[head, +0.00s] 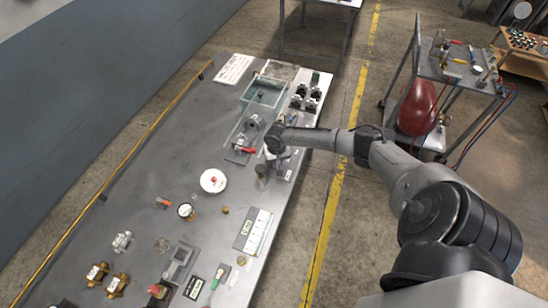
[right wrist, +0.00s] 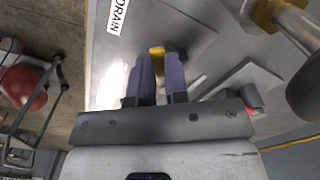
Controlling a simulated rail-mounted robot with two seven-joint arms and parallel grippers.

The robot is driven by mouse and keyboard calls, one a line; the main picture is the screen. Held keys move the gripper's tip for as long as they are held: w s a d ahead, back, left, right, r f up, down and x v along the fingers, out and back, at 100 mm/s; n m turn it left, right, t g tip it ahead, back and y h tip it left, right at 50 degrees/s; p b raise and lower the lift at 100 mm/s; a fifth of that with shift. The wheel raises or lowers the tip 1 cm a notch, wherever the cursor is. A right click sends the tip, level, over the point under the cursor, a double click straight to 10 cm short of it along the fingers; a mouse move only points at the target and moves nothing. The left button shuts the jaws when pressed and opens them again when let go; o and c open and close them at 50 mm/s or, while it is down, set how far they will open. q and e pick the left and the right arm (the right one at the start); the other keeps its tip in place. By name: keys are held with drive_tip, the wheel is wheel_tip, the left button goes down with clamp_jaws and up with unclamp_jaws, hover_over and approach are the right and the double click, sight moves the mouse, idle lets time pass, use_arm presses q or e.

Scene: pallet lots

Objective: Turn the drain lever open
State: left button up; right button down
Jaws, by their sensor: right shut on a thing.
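My right gripper (head: 272,148) reaches over the right edge of the steel bench. In the right wrist view, its two dark fingers (right wrist: 161,78) are shut on a small yellow piece, which I take to be the drain lever (right wrist: 157,50). Only its end shows beyond the fingertips; the rest is hidden between them. A white label reading DRAIN (right wrist: 118,15) lies on the bench just beyond. In the head view the lever is hidden by my gripper, and its angle cannot be told. My left gripper is in neither view.
A red-handled valve (head: 243,149) sits close left of my right gripper. A glass tank (head: 264,91) and several black parts (head: 306,95) stand behind. A cart (head: 455,70) with a red tank (head: 417,107) stands across the aisle.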

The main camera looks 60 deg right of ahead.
drive_tip(key=n, duration=0.2)
drive_tip(key=d+n, duration=0.1)
drive_tip(key=s+n+p, duration=0.1)
drive_tip(key=n, duration=0.1)
drive_tip(key=shift+d+n, duration=0.6)
drive_tip(key=shift+n, duration=0.55)
drive_tip(key=shift+d+n, duration=0.25)
drive_tip(key=shift+n, duration=0.65)
drive_tip(key=shift+d+n, duration=0.3)
drive_tip(key=shift+n, duration=0.55)
drive_tip(key=c, duration=1.1)
unclamp_jaws()
wheel_tip(320, 180, up, 14)
drive_tip(key=shift+f, duration=0.1)
drive_tip(key=shift+s, duration=0.1)
